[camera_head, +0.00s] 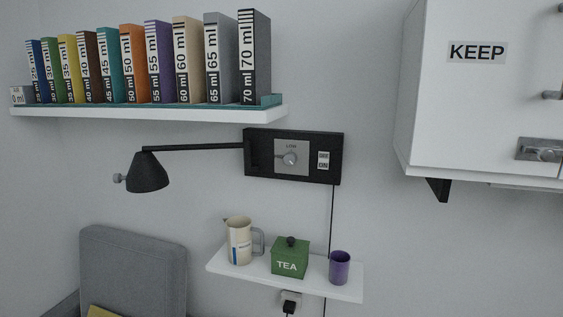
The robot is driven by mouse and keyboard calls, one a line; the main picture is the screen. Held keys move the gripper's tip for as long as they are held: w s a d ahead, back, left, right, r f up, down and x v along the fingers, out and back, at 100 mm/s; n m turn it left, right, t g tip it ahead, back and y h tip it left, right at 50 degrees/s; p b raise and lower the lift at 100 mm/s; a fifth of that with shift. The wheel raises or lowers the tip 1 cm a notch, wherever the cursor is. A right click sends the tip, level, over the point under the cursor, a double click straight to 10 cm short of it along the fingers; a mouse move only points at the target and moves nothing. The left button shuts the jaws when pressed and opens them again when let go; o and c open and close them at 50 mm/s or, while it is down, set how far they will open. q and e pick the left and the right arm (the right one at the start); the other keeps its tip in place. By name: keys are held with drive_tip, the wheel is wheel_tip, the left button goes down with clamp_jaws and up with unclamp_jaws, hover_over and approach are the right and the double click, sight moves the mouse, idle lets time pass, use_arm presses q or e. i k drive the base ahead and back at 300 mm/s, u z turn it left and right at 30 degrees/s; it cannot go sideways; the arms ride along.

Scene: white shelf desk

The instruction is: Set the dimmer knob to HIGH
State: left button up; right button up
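The dimmer knob (290,159) is a small round light-coloured knob on a grey square plate (281,147), set in a black wall panel (255,172). The word LOW is printed on the plate above the knob. The knob seems to have a pointer reaching to the left, but it is too small to be sure of its setting. An OFF/ON switch (323,160) sits on the panel to the right of the knob. A black lamp (148,173) hangs on an arm from the panel's left side. Neither of my grippers is in view.
A shelf of labelled boxes (160,113) runs above left. A white cabinet (425,90) marked KEEP juts out at right. Below, a small shelf (320,288) holds a jug (238,242), green TEA box (289,259) and purple cup (340,268). A grey chair (135,265) stands lower left.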

sight(290, 157)
drive_tip(key=u, duration=1.8)
drive_tip(key=k, duration=0.8)
drive_tip(key=z, duration=0.75)
drive_tip(key=i, duration=0.45)
drive_tip(key=u, duration=0.05)
